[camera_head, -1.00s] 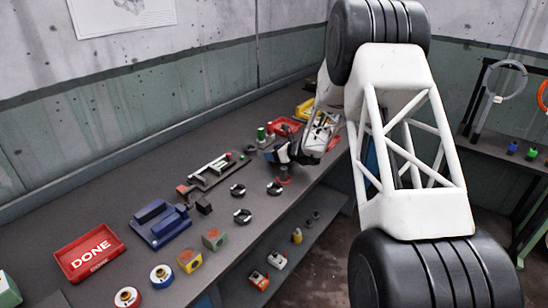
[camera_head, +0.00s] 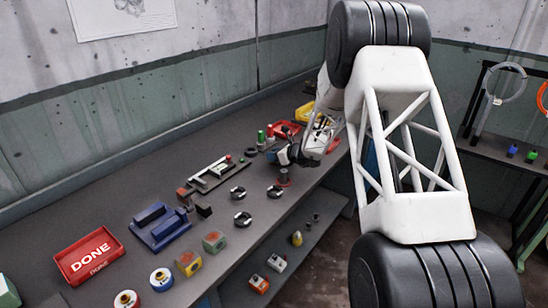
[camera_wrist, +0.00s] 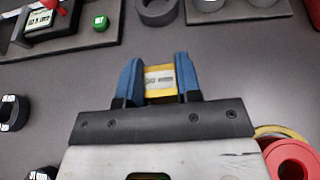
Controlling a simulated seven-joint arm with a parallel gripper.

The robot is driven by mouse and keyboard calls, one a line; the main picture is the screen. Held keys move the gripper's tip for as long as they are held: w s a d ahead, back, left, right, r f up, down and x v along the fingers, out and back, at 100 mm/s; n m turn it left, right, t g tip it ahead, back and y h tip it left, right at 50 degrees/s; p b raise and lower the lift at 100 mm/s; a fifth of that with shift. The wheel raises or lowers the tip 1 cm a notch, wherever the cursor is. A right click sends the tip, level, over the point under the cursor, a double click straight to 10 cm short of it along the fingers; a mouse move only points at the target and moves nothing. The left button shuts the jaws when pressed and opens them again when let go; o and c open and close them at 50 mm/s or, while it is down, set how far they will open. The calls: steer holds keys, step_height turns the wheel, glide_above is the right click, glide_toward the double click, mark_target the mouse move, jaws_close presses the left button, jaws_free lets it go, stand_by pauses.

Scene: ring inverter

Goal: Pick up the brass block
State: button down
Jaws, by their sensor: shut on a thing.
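My gripper (camera_wrist: 160,80) has two blue fingers, and in the wrist view they are shut on the brass block (camera_wrist: 159,78), a yellow-gold piece with a pale grey marked face. The block sits between the fingertips, with a finger against each side. In the camera_head view my gripper (camera_head: 284,154) is small, over the far part of the bench. The block cannot be made out there. Whether the block touches the bench is not clear.
A red round part (camera_wrist: 292,160) is close to my gripper's lower right in the wrist view. A fixture with a green button (camera_wrist: 100,22) lies at upper left. Black rings (camera_head: 238,192), a blue fixture (camera_head: 160,227) and a red DONE tray (camera_head: 90,254) stand along the bench (camera_head: 120,185).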

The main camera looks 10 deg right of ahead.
step_height(320, 180, up, 10)
steer(key=shift+f, duration=0.1)
stand_by(0.4)
stand_by(0.5)
steer(key=shift+d, duration=0.15)
